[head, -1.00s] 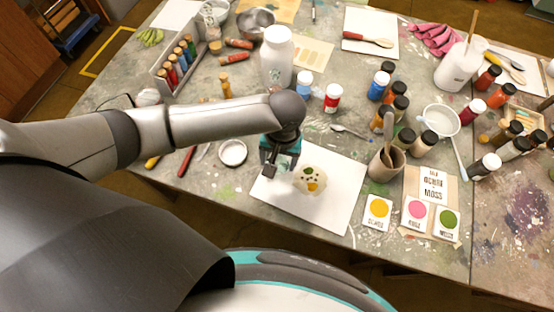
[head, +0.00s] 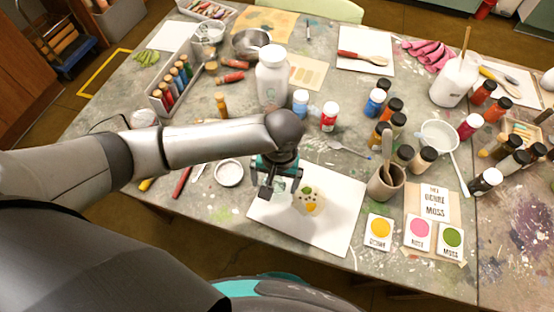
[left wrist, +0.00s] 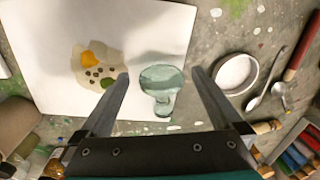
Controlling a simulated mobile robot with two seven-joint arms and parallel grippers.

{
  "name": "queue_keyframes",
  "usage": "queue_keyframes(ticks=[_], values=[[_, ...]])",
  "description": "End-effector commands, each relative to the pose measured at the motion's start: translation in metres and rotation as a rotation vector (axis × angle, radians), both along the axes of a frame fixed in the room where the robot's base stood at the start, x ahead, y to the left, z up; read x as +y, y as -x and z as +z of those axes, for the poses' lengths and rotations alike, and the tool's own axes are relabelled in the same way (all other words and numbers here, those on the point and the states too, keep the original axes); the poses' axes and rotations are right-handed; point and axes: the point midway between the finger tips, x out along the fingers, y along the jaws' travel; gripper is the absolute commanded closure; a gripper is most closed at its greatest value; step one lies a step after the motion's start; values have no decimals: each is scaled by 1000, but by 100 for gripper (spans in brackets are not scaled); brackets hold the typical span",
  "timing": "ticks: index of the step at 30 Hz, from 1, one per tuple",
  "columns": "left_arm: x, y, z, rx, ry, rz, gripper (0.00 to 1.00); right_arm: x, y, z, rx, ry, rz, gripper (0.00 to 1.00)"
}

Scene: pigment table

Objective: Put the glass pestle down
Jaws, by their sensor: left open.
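The glass pestle (left wrist: 162,88) is clear and greenish, with a wide round end and a narrower stem. In the left wrist view it is between the two spread fingers of my left gripper (left wrist: 161,73), with gaps on both sides. It appears to be at the edge of the white board (left wrist: 60,30); I cannot tell exactly how it rests. In the head view my left gripper (head: 280,190) is low over the left part of the board, and the pestle shows only faintly there. My right gripper is not in view.
A pale palette piece (head: 318,196) with ochre, green and dark spots is on the board beside the gripper. A mortar-like cup (head: 386,182) and colour cards (head: 418,233) stand right. A white bottle (head: 271,78) stands behind.

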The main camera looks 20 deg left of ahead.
Motion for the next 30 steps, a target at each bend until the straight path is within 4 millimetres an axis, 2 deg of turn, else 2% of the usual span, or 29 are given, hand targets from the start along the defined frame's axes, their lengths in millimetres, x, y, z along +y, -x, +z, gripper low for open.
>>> queue_keyframes(ticks=[1, 5, 9, 15, 22, 30], values=[[-2, -3, 22, -8, 6, 1, 0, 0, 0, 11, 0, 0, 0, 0], [-4, 10, 52, -5, 7, 0, 0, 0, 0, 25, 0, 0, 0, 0], [-6, 7, 87, -10, 6, 0, 0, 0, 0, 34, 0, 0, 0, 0], [-9, 8, 125, -8, 5, 1, 0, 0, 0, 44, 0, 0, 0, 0], [-10, 7, 143, -8, 3, -2, 0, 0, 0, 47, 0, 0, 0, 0], [-11, -3, 136, -15, 2, -19, 0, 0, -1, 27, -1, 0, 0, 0]])
